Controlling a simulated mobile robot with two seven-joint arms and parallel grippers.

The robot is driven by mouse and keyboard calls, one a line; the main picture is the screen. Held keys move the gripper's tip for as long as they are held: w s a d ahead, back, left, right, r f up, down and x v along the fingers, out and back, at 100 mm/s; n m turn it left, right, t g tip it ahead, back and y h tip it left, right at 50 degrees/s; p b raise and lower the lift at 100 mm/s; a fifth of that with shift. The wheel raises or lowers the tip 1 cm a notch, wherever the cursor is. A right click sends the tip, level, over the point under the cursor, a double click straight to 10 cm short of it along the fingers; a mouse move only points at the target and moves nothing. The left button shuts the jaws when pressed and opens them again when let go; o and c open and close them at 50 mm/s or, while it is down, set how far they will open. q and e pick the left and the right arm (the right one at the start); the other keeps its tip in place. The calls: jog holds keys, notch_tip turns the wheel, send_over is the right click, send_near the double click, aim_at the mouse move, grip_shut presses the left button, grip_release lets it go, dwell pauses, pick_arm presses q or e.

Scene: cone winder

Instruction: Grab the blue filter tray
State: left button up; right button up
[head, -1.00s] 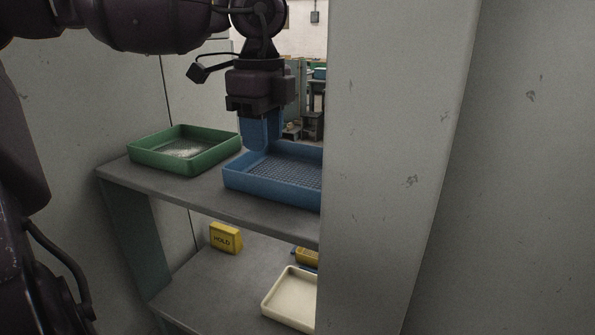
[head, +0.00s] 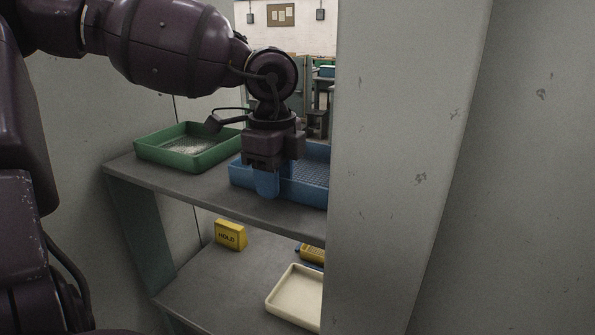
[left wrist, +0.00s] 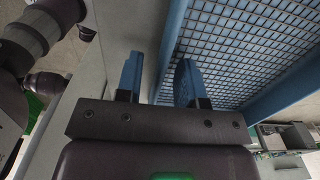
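The blue filter tray (head: 308,192), with a mesh floor, sits on the upper shelf. Its right end is hidden behind the grey post, and my gripper covers part of its front. My left gripper (head: 268,186) points down at the tray's front wall, toward its left part. In the left wrist view, its two blue fingers (left wrist: 159,62) are apart. One is outside the tray wall and the other is inside over the mesh (left wrist: 250,45). The wall runs between them, with a gap showing on the outer side. My right gripper is not in view.
A green tray (head: 150,156) stands left on the same shelf (head: 205,188). The lower shelf holds a yellow HOLD block (head: 230,235), a cream tray (head: 293,303) and a partly hidden yellow-and-blue item (head: 312,254). A wide grey post (head: 385,170) stands close on the right.

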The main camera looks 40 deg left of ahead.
pick_arm(q)
grip_shut()
